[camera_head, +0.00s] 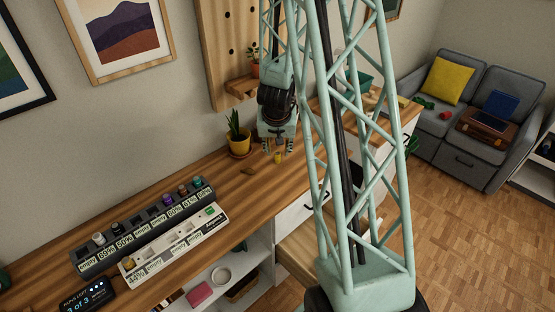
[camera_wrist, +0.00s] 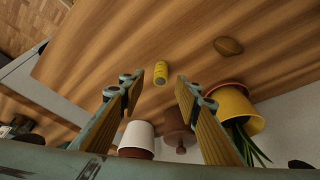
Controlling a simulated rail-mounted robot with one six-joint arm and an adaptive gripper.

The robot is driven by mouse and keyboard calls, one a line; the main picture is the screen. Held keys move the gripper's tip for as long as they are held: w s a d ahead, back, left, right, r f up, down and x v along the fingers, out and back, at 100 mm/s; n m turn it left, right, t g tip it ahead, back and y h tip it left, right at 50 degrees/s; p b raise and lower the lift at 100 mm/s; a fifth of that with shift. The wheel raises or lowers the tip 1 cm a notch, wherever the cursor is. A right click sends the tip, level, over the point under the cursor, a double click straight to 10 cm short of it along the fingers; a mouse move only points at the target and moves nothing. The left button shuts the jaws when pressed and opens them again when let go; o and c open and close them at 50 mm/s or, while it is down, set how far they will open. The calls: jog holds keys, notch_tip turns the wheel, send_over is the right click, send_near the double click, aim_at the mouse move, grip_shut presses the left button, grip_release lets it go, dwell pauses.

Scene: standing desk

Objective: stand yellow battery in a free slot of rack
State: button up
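A dark rack (camera_head: 84,268) with percent and "empty" labels stands at the left of the desk, holding several batteries, with some slots free. A white labelled holder (camera_head: 172,268) sits in front of it, with a yellow piece at its left end and a green one at its right.
A yellow pot (camera_head: 239,144) with a plant stands left of my gripper; it also shows in the wrist view (camera_wrist: 238,108). A brown oval object (camera_wrist: 228,46) lies on the desk. A small display (camera_head: 88,294) stands at the lower left. The desk between battery and racks is mostly clear.

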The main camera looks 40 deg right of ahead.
aim_at(277, 153)
jog(key=shift+b+x, duration=0.6)
jog(key=shift+x, duration=1.1)
jog(key=c, duration=1)
